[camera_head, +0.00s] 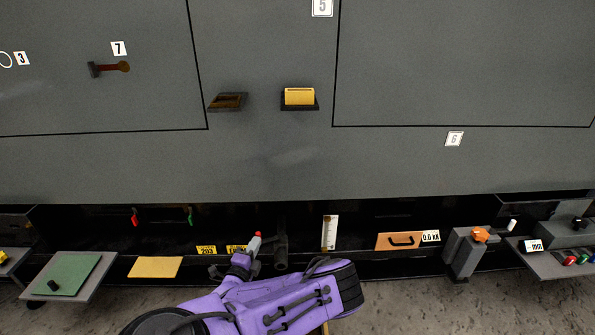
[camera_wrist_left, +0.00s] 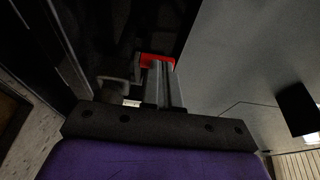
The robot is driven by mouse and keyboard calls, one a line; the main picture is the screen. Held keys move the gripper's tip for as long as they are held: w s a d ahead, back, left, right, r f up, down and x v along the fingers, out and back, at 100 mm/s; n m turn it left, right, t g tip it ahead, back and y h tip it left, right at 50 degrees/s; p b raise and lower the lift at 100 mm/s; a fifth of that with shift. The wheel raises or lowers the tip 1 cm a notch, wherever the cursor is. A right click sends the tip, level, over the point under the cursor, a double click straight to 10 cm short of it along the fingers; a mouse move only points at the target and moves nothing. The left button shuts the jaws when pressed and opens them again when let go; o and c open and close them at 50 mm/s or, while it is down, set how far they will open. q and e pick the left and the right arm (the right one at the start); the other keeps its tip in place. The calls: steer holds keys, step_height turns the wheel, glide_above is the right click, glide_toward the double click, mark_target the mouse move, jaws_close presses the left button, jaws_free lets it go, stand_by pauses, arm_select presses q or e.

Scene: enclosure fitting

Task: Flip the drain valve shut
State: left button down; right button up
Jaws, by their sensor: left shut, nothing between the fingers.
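My left gripper (camera_head: 256,241) is low under the front of the grey enclosure, in front of the dark recess. Its grey fingers (camera_wrist_left: 163,82) are shut together with nothing between them. A red piece, seemingly the drain valve's handle (camera_wrist_left: 157,60), lies at the fingertips in the left wrist view; I cannot tell whether they touch. A small red spot (camera_head: 258,234) shows at the fingertips in the head view. A dark pipe fitting (camera_head: 281,250) stands just right of the gripper and may be the valve body. My right gripper is not in view.
The grey enclosure front (camera_head: 270,160) rises above the recess. A gauge strip (camera_head: 330,232) and an orange panel with a handle (camera_head: 400,241) are to the right. Yellow labels (camera_head: 206,250) lie left of the gripper. Shelves stick out at both sides, including a green-topped one (camera_head: 67,275).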

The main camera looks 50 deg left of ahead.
arm_select(q)
steer(key=shift+w+a, duration=0.2)
steer(key=shift+a, duration=1.25)
steer(key=s+d+p, duration=0.3)
steer(key=s+d, duration=0.1)
steer(key=s, duration=0.8)
steer(key=shift+s+d+p, duration=0.2)
steer(key=shift+p, duration=0.1)
